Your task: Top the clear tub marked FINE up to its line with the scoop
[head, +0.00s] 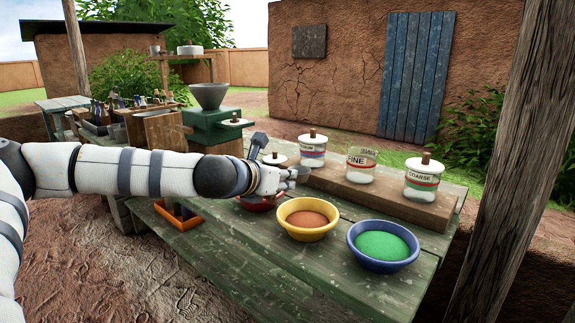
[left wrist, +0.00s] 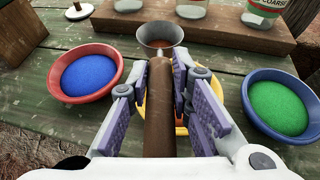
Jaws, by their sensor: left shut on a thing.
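The clear tub marked FINE (head: 361,166) stands open on a wooden plank, between two lidded tubs. Pale material shows low in it; I cannot make out its line. My left gripper (head: 288,176) is shut on the scoop's brown handle (left wrist: 160,110). The grey scoop bowl (left wrist: 162,32) points away from me, with reddish-brown material showing inside. The gripper is above the bowls, in front and left of the FINE tub. Below it, the yellow bowl (head: 306,232) holds orange powder; the scoop and fingers mostly hide it in the left wrist view. My right gripper is out of view.
The COARSE tub (head: 422,180) and a purple-banded tub (head: 312,150) share the plank (head: 385,201). A blue bowl (head: 383,264) holds green powder; a red bowl (left wrist: 118,78) holds blue powder. A white lid (left wrist: 79,11) lies behind the red bowl. A post (head: 510,160) rises at right.

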